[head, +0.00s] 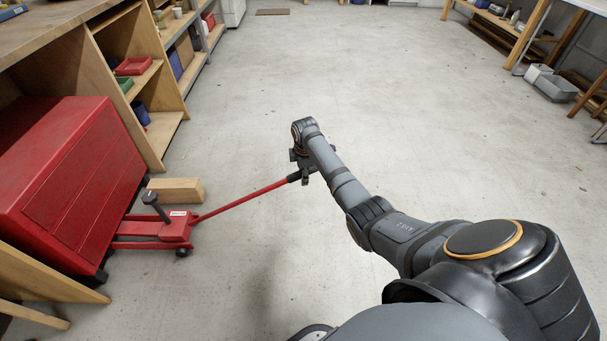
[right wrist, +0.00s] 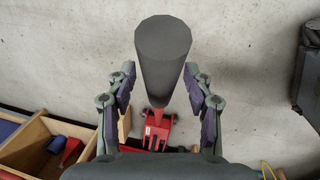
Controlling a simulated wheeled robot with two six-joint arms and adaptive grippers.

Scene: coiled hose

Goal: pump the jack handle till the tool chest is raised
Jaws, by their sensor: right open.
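The red tool chest (head: 70,170) stands at the left in the head view, tilted, with the low red floor jack (head: 165,230) at its near right side. The jack's long red handle (head: 242,202) slopes up to the right and ends in a dark grip (head: 296,177). My right gripper (head: 303,172) is at that grip. In the right wrist view the dark grip (right wrist: 163,55) lies between the two spread fingers of my right gripper (right wrist: 160,95), with gaps on both sides. The jack (right wrist: 157,130) shows beyond it. My left gripper is not in view.
A wooden block (head: 175,191) lies on the floor behind the jack. Wooden shelves (head: 140,75) with bins line the left side. A bench and grey bins (head: 555,88) stand at the far right. The concrete floor (head: 370,90) between is clear.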

